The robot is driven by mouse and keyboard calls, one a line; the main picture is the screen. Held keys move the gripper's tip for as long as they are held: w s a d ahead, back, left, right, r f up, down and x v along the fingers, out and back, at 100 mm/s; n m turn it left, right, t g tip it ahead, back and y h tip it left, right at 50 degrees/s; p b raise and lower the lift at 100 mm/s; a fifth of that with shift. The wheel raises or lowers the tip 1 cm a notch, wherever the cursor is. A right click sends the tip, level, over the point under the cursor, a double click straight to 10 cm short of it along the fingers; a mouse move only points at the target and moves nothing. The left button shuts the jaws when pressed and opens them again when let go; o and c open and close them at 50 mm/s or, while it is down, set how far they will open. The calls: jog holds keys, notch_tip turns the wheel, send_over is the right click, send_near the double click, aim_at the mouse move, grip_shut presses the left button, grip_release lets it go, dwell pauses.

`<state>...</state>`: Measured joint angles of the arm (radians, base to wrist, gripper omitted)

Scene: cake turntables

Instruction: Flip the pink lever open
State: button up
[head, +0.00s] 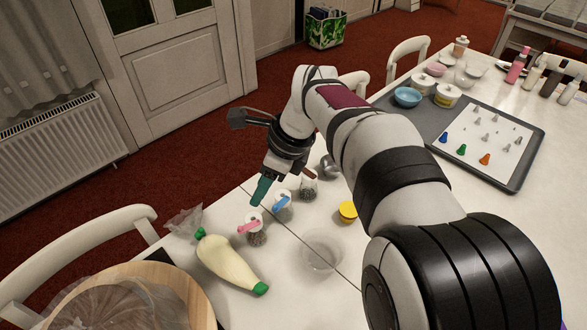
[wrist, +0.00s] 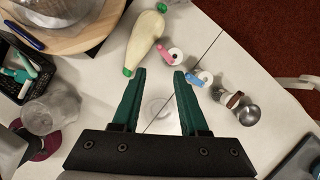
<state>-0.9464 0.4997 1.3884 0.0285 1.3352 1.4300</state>
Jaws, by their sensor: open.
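The pink lever (head: 249,226) sits on top of a small clear jar with a white lid (head: 256,238), which stands on the table. The pink lever also shows in the wrist view (wrist: 163,51), beyond the fingertips and between them, nearer the right one. My gripper (wrist: 158,72) has two green fingers set well apart with nothing between them. In the head view my gripper (head: 262,190) is above and just behind the pink-lever jar, apart from it. I cannot tell the lever's exact angle.
A blue-lever jar (head: 282,205) and a brown-lever jar (head: 309,187) stand close to the right of the pink one. A cream piping bag (head: 225,262) lies close on its left. A clear bowl (head: 322,250) and a yellow-lidded pot (head: 348,211) stand in front, to the right.

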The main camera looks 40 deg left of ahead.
aim_at(240, 228)
jog(key=x, duration=1.5)
jog(key=shift+d+f, duration=0.15)
grip_shut()
